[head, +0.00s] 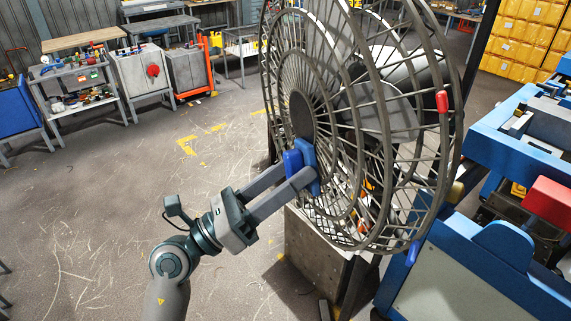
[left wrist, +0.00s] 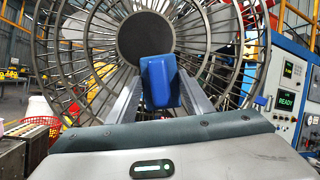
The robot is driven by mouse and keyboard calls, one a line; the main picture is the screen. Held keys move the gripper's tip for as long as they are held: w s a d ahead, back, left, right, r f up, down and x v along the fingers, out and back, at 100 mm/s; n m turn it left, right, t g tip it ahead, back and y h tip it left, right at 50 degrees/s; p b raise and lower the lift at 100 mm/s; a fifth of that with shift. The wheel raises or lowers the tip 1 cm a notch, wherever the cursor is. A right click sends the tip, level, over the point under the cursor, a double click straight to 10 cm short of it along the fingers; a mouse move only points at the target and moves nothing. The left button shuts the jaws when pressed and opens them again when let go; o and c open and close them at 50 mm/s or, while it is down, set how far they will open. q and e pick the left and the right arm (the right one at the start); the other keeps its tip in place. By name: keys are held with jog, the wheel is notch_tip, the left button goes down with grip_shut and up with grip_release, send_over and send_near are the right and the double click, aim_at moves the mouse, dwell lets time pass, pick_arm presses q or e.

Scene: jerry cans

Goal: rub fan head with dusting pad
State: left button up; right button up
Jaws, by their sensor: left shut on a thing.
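The fan head (head: 345,120) is a large round cage of dark metal bars with a dark round hub (head: 302,115), standing right of centre in the head view. Its hub (left wrist: 146,38) and bars fill the upper part of the left wrist view. My left gripper (head: 298,175) is shut on the blue dusting pad (head: 292,163). The pad is at the front of the cage, just below the hub; whether it touches the bars I cannot tell. The pad (left wrist: 160,82) sits between the two fingers in the left wrist view. My right gripper is not in view.
The fan stands on a grey block (head: 317,255). A blue machine (head: 480,240) with a red box (head: 549,203) is close on the right. Grey cabinets (head: 140,75) and a tool cart (head: 75,90) stand at the back left. The floor at left is clear.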

pick_arm(q)
jog(key=shift+s+d, duration=0.3)
jog(key=shift+s, duration=0.55)
jog(key=shift+s+p, duration=0.15)
jog(key=shift+p, duration=0.25)
jog(key=shift+s+d+p, duration=0.35)
jog(key=shift+s, duration=0.4)
jog(key=shift+s+d, duration=0.25)
jog(key=shift+s, duration=0.55)
jog(key=shift+s, duration=0.1)
jog(key=shift+s+d, duration=0.15)
jog(key=shift+s, duration=0.05)
jog(key=shift+s+d, duration=0.25)
jog(key=shift+s, duration=0.45)
jog(key=shift+s+d, duration=0.25)
jog(key=shift+s, duration=0.45)
jog(key=shift+s, duration=0.1)
jog(key=shift+s+d, duration=0.35)
jog(key=shift+s, duration=0.45)
jog(key=shift+s+d, duration=0.3)
jog(key=shift+s, duration=0.5)
